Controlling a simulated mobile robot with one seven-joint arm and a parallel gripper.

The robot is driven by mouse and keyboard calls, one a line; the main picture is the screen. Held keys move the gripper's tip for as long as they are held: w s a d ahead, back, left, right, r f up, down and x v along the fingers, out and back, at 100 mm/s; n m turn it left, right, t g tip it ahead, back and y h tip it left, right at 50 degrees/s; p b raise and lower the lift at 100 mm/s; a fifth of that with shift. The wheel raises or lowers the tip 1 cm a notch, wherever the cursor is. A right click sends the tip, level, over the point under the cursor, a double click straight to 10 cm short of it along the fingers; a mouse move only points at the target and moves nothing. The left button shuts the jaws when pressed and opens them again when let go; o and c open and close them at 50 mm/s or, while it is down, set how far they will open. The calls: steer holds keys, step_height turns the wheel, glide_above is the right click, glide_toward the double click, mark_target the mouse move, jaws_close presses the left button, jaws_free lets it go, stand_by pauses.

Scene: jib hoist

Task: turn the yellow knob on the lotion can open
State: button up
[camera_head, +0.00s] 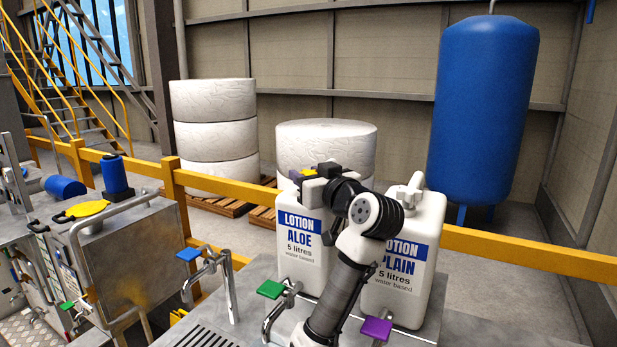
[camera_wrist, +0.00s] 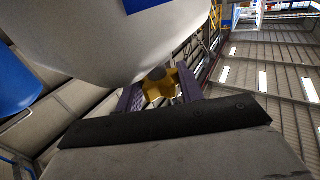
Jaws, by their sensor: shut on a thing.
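The lotion can labelled ALOE (camera_head: 303,258) stands upright on the steel bench, partly hidden by my arm. My gripper (camera_head: 312,173) is at the top of this can. A small bit of the yellow knob (camera_head: 309,172) shows between its dark parts. In the wrist view, the star-shaped yellow knob (camera_wrist: 158,88) sits between the two purple fingers of my gripper (camera_wrist: 160,92), and they are shut on it. The white can body (camera_wrist: 110,35) fills the upper left there. How far the knob is turned cannot be told.
A second can, labelled PLAIN (camera_head: 402,275), stands close on the right, partly behind my arm. Taps with green (camera_head: 270,289), purple (camera_head: 376,329) and blue (camera_head: 188,255) handles stand in front and left. A yellow rail (camera_head: 530,256) runs behind the bench.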

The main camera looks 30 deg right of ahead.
stand_by(0.4)
steer(key=o, duration=1)
